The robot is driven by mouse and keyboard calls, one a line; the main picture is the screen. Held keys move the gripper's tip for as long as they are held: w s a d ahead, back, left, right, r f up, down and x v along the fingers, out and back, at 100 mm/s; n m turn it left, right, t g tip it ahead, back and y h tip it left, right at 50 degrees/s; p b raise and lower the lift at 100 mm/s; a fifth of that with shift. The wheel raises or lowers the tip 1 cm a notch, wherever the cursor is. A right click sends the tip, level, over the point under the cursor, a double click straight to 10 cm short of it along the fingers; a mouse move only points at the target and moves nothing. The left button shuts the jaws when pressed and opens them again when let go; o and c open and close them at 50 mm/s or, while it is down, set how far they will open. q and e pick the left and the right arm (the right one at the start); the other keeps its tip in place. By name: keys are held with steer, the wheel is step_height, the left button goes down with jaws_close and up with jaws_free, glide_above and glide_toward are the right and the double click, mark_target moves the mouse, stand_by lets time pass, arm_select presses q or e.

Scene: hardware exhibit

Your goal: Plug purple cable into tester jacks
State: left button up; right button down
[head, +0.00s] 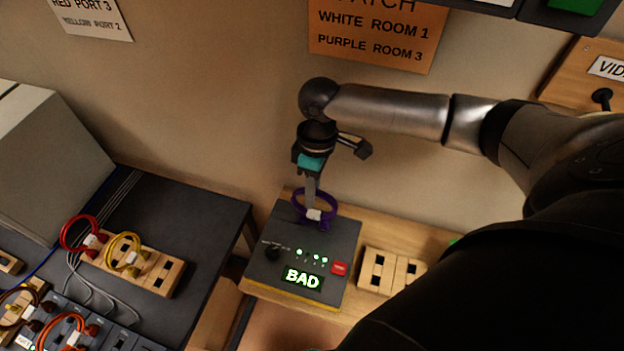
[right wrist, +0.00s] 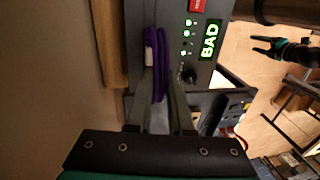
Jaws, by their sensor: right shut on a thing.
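The purple cable (head: 332,208) is a small loop with a white tag, at the back edge of the tester. My right gripper (head: 312,203) points down and is shut on the purple cable, which shows between its fingertips (right wrist: 158,92) in the right wrist view (right wrist: 161,50). The tester (head: 268,273) is a dark grey box with a lit BAD display, several green lights, a red button and a black knob. Its jacks are hidden, and I cannot tell whether the plugs are seated. My left gripper (right wrist: 265,45) shows open and empty, far off in the right wrist view.
A wooden socket block (head: 384,284) stands right of the tester on the wooden shelf. A dark table (head: 190,215) at left holds another block (head: 165,273) with red (head: 75,222) and yellow cables (head: 118,239). A wall sign (head: 375,38) reads WHITE ROOM 1, PURPLE ROOM 3.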

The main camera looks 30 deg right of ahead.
stand_by(0.3)
steer(key=shift+c, duration=0.5)
jaws_free()
stand_by(0.5)
steer(key=r+p, duration=0.2)
steer(key=r, duration=0.1)
steer(key=shift+w+d+p, duration=0.1)
steer(key=shift+d+p, duration=0.1)
steer(key=shift+p, duration=0.2)
steer(key=shift+r, duration=0.15)
steer(key=shift+w+d+r, duration=0.15)
steer(key=shift+r, duration=0.9)
steer(key=shift+w+d+r, duration=0.1)
steer(key=shift+d+r, duration=0.05)
steer(key=shift+r, duration=0.85)
